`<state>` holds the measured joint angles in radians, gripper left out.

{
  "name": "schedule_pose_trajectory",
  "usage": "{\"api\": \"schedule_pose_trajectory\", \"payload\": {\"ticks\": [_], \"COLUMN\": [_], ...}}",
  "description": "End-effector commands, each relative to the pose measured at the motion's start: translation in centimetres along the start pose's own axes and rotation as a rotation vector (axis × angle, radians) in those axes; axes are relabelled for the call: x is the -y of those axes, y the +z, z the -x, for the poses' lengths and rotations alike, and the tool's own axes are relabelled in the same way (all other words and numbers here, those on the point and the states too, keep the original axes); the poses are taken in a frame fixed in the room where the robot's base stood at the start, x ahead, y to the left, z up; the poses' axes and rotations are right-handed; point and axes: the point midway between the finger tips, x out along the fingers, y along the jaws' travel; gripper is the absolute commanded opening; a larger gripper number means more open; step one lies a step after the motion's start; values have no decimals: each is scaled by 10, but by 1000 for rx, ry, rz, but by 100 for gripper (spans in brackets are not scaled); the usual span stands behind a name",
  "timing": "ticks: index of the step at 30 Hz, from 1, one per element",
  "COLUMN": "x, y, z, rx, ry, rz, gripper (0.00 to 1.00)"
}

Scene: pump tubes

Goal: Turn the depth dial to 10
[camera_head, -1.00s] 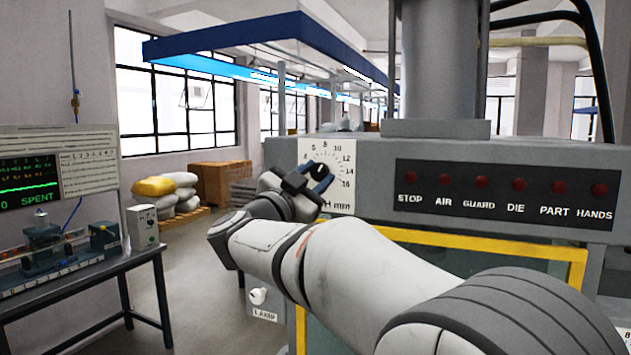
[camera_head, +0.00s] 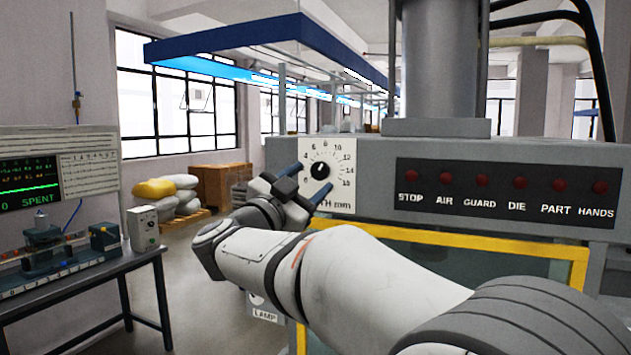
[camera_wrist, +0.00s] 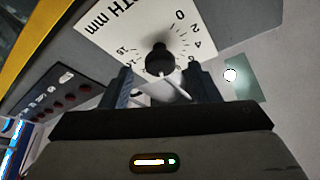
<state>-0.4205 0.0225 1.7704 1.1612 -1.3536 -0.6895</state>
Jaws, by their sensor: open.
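The depth dial is a black round knob (camera_head: 320,170) on a white scale plate (camera_head: 343,200) on the machine's front. Numbers from 4 to 16 show in the head view, with "TH mm" below. My gripper (camera_head: 306,181) is open and empty, in front of and slightly below-left of the knob in that view. In the wrist view the knob (camera_wrist: 160,62) stands beyond and between the two open fingers (camera_wrist: 160,88), apart from them.
A black panel (camera_head: 505,195) with several red lamps is right of the dial. A yellow frame (camera_head: 480,242) runs below it. A lamp switch plate (camera_head: 265,314) is lower down. A bench (camera_head: 90,285) with instruments stands at the left.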

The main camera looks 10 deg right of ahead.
Motion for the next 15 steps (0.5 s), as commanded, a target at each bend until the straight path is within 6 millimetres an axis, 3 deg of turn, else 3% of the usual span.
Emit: {"api": "schedule_pose_trajectory", "payload": {"ticks": [6,15], "x": [-1,-1], "y": [2,0], "z": [38,51], "rx": [2,0], "ry": [-2,1], "rz": [-1,1], "gripper": [55,55]}}
